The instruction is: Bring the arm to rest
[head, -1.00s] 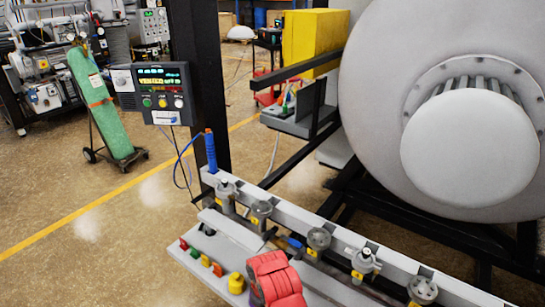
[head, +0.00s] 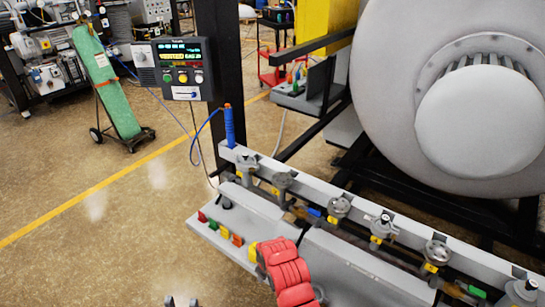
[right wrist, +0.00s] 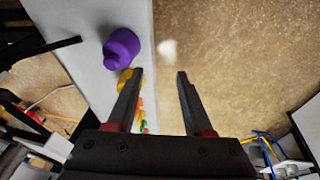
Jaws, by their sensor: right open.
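My right gripper (right wrist: 160,100) shows in the right wrist view. Its two dark fingers are wide apart and empty, above the floor and the shelf's edge. A purple knob (right wrist: 122,47) stands on the shelf to the left of the fingers. A yellow piece (right wrist: 127,78) is partly hidden behind the left finger.
A rail with several valves (head: 338,207) runs along the shelf below the big grey furnace (head: 430,100). A blue probe (head: 228,127) stands at the rail's end. A control panel (head: 180,70) hangs on a black post. A red ridged object (head: 287,275) covers part of the shelf.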

